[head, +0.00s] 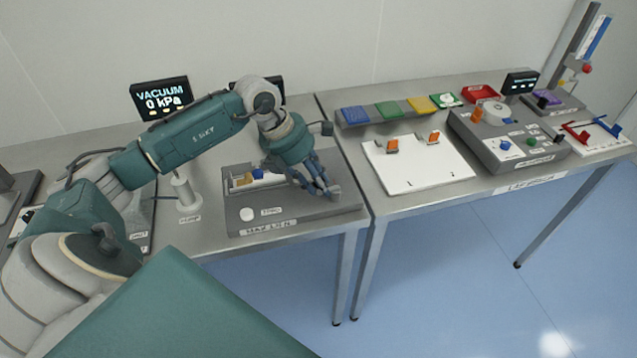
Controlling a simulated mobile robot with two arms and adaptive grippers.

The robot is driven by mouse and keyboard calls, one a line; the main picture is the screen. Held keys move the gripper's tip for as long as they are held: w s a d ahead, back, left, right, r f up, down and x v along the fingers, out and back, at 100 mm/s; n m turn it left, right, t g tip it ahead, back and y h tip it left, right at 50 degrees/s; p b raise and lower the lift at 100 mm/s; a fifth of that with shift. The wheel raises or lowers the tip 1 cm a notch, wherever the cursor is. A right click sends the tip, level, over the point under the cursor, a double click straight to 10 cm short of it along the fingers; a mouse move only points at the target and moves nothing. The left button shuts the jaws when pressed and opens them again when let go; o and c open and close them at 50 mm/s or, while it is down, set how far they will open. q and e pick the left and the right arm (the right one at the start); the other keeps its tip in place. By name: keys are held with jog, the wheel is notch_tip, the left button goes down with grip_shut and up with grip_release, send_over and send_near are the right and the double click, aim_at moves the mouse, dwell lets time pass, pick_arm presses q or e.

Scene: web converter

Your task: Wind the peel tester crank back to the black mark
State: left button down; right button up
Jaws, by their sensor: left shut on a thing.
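The peel tester (240,220) is a grey box on the left table, near its front right corner. It has a round white button (247,213), a small label beside it and a larger label on its front edge. My left gripper (331,191) reaches down over the right part of the tester from above. It is shut on the crank, which its fingers hide almost wholly. The black mark cannot be made out. My right gripper is not in view.
A vacuum display (161,98) reading 0 kPa and a grey pump post (184,189) stand left of the tester. The right table holds a white board (415,170), coloured blocks (390,110) and a grey control box (510,145). A narrow gap separates the tables.

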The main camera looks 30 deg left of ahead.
pick_arm(q)
jog(key=shift+w+m+b, duration=0.3)
jog(key=shift+w+b, duration=0.05)
jog(key=shift+b, duration=0.15)
jog(key=shift+r+m+h+b, duration=0.25)
jog(key=shift+m+h+b, duration=0.05)
jog(key=shift+m+b, duration=0.1)
jog(key=shift+r, duration=0.1)
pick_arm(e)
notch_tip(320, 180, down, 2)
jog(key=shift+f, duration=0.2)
pick_arm(q)
jog(key=c, duration=1.7)
grip_release()
jog(key=shift+o, duration=1.1)
jog(key=shift+w, duration=0.1)
jog(key=shift+d, duration=0.15)
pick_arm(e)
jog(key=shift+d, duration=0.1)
